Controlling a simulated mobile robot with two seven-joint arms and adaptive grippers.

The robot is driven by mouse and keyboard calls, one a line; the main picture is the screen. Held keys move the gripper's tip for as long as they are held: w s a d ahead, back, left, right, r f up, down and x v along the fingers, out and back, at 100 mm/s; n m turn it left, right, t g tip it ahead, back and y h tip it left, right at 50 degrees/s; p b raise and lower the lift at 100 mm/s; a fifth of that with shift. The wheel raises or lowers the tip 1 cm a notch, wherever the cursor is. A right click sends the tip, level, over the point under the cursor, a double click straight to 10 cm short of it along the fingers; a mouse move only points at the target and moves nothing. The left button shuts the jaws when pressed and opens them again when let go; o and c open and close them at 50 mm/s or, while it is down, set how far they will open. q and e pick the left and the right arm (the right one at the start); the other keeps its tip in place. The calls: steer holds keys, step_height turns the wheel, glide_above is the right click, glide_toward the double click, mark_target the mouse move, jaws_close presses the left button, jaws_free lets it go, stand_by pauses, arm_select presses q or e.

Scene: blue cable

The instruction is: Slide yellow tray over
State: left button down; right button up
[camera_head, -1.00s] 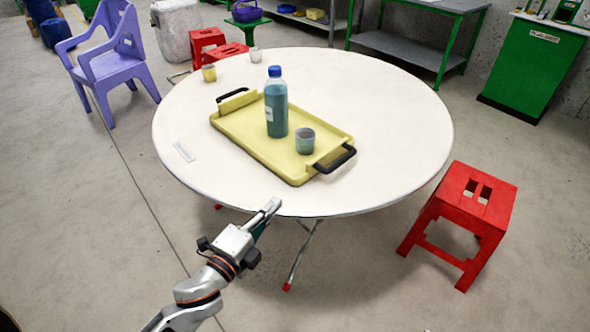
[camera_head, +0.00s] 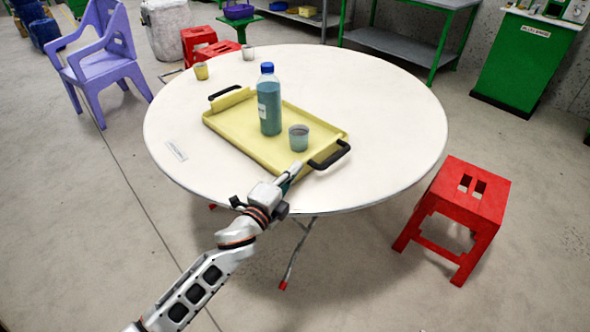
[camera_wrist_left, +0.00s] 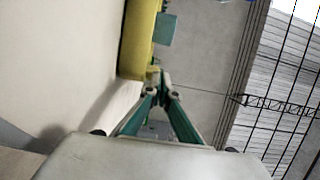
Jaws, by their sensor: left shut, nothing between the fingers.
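The yellow tray (camera_head: 240,137) lies on the round white table (camera_head: 390,130), with a black handle at each end. A blue-capped bottle of teal liquid (camera_head: 269,108) and a grey-green cup (camera_head: 299,140) stand on it. My left gripper (camera_head: 296,167) is shut and empty at the tray's near right edge, close to the near handle (camera_head: 330,156); I cannot tell whether it touches. In the left wrist view the shut fingertips (camera_wrist_left: 157,92) are just by the yellow tray edge (camera_wrist_left: 137,45). My right gripper is not in view.
A yellow cup (camera_head: 201,71) and a pale cup (camera_head: 248,52) stand at the table's back left. A small white label (camera_head: 176,150) lies on its left side. The table's right part is clear. A red stool (camera_head: 462,205) stands to the right.

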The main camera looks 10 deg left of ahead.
arm_select(q)
steer(key=shift+w, duration=0.1)
steer(key=shift+w+d, duration=0.1)
steer(key=b, duration=0.2)
glide_toward(310, 150)
steer(key=w+d+r, duration=0.1)
steer(key=d+r, duration=0.1)
steer(key=w+d+r, duration=0.2)
steer(key=shift+w+r, duration=0.25)
steer(key=shift+r, duration=0.15)
steer(key=shift+r+p, duration=0.2)
steer(key=shift+p, duration=0.1)
stand_by(0.3)
steer(key=shift+a, duration=0.1)
